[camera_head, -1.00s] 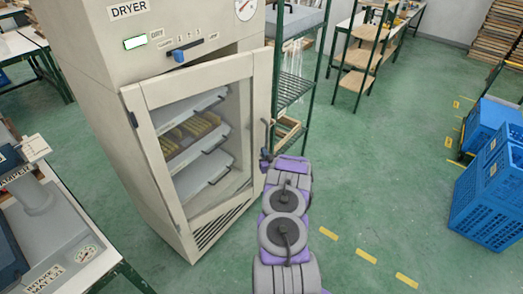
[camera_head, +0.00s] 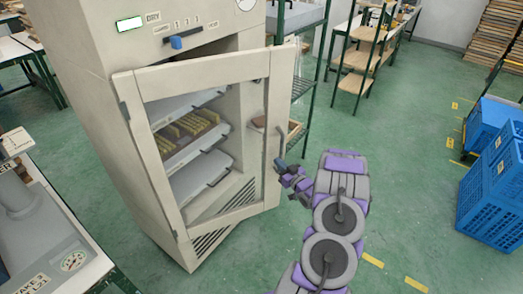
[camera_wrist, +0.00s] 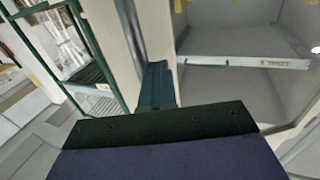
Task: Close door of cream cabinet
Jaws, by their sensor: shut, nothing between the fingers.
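The cream cabinet (camera_head: 82,75), a dryer, stands at left. Its glazed door (camera_head: 205,78) is ajar, hinged at the left, with its free right edge swung out from the body. A grey bar handle (camera_head: 281,148) is on the door's right stile; a handle-like bar also shows in the wrist view (camera_wrist: 130,35). My gripper (camera_head: 281,165) is shut and empty, close to the lower end of the handle. I cannot tell whether it touches the door. In the wrist view my gripper (camera_wrist: 157,86) points along the door's frame.
Inside the cabinet are shelves, one with a yellow-striped tray (camera_head: 185,138). A green wire rack (camera_head: 303,85) stands just behind the door's free edge. Blue crates (camera_head: 492,180) stand at right. Green floor is free in front.

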